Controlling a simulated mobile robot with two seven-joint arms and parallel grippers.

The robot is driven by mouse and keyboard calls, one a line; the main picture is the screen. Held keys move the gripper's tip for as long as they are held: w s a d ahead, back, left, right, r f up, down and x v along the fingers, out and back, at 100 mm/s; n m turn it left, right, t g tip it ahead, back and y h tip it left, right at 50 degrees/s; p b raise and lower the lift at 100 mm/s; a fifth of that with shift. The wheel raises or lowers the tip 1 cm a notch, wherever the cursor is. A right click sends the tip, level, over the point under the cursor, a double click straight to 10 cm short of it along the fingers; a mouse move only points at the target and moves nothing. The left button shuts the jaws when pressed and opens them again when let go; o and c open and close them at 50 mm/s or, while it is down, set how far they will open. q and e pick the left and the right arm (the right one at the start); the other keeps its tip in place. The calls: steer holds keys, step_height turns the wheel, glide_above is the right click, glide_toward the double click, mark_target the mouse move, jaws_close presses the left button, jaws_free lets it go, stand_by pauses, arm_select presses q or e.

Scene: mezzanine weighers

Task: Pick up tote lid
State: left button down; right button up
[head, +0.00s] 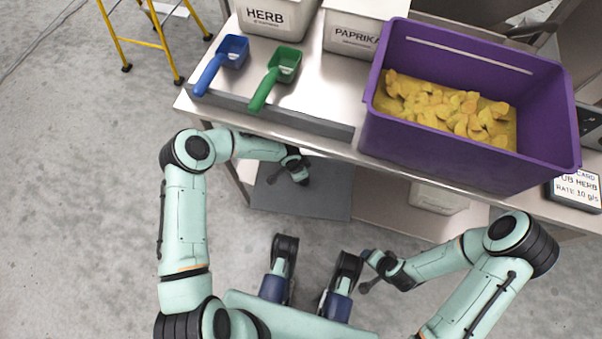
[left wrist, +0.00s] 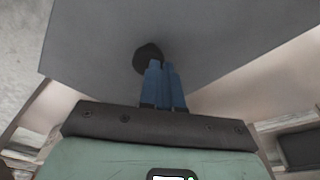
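The tote lid looks to be the flat grey panel (head: 325,195) low beside the table's lower shelf. In the left wrist view a grey surface (left wrist: 225,45) fills the upper part, with a dark round knob (left wrist: 146,55) on it. My left gripper (head: 301,172) is over the panel in the head view. Its blue fingers (left wrist: 163,68) are close together and overlap the knob's lower edge; I cannot tell whether they grip it. My right gripper (head: 367,272) hangs low in front of the table, apart from the panel. Its finger opening is too small to read.
A purple tote (head: 450,165) of yellow pieces stands on the steel table (head: 310,85). A blue scoop (head: 222,62), a green scoop (head: 276,75), a HERB bin (head: 275,18) and a PAPRIKA bin (head: 352,38) are there too. A yellow ladder (head: 158,40) is far left.

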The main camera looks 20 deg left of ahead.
arm_select(q)
steer(key=shift+s+a+r+p, duration=0.2)
steer(key=shift+s+a+p, duration=0.1)
steer(key=shift+a, duration=0.25)
steer(key=shift+w+d+r, duration=0.1)
